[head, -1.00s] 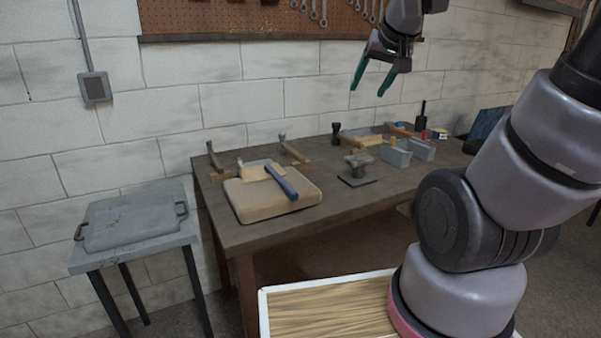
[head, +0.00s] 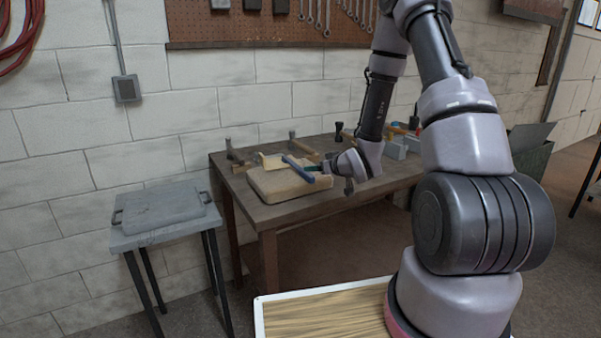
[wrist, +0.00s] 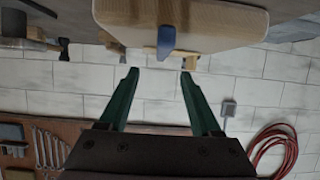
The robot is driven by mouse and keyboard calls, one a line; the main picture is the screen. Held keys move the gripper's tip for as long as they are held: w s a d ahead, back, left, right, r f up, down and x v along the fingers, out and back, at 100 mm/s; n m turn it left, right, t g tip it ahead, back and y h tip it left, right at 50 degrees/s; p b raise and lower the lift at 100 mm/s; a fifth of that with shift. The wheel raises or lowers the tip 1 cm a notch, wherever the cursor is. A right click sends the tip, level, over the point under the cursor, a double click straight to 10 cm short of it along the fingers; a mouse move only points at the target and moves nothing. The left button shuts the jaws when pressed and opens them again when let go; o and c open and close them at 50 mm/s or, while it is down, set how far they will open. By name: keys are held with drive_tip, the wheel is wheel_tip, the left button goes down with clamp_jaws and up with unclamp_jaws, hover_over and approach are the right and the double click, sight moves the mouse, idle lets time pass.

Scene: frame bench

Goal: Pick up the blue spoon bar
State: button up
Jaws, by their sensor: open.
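The blue spoon bar (head: 296,168) lies slanted on the pale wooden block (head: 268,190) at the near left of the bench, one end reaching over the block's edge. In the wrist view, the blue bar (wrist: 166,42) shows end-on just beyond my fingertips, roughly centred between them. My gripper (head: 318,167) is at the block's right side, close to the bar. In the wrist view my gripper (wrist: 159,74) is open with nothing between its green fingers. My wrist partly hides the fingers and bar end in the head view.
A small grey table (head: 165,235) stands to the left.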

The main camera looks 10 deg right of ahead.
sight(302, 168)
drive_tip(key=x, duration=1.1)
drive_tip(key=shift+a, duration=0.2)
drive_tip(key=shift+c, duration=0.3)
clamp_jaws()
